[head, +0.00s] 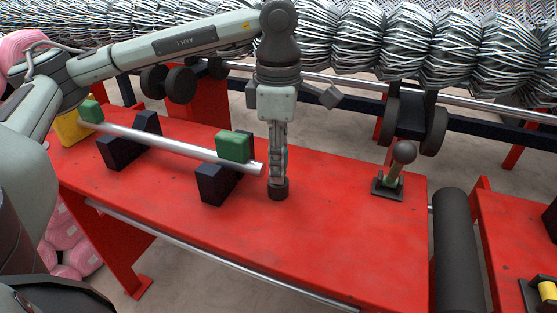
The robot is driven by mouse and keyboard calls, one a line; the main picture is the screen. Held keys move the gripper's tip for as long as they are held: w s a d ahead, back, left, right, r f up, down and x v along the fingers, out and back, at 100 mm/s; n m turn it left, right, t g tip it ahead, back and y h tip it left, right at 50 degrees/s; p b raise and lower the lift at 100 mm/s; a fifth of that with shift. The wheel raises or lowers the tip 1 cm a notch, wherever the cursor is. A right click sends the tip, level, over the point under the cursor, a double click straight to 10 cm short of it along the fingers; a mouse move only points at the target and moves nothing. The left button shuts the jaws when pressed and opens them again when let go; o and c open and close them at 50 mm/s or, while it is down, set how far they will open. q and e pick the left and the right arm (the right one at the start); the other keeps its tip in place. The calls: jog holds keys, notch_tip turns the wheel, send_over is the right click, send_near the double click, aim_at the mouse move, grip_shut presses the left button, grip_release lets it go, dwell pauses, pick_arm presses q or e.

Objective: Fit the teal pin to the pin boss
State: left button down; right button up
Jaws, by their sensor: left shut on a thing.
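My left gripper (278,181) points straight down over the red table (330,235), with its fingers closed together. A short dark round piece (278,193) sits at the fingertips, at table level; it looks like the pin boss. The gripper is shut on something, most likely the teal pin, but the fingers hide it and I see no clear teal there. I cannot tell whether the pin is inside the boss or just above it. My right gripper is not in view.
A silver rod (180,146) with green blocks (235,146) rests on dark supports (217,184) left of the gripper. A ball-topped lever (403,152) stands at the right. A black roller (458,250) lies beyond the table's right edge. The table's front right is clear.

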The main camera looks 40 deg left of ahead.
pick_arm(q)
jog(key=shift+f+b, duration=0.55)
jog(key=shift+f, duration=0.2)
jog(key=shift+f, duration=0.15)
jog(key=c, duration=1.1)
grip_release()
jog(key=shift+c, duration=0.2)
notch_tip(320, 180, up, 12)
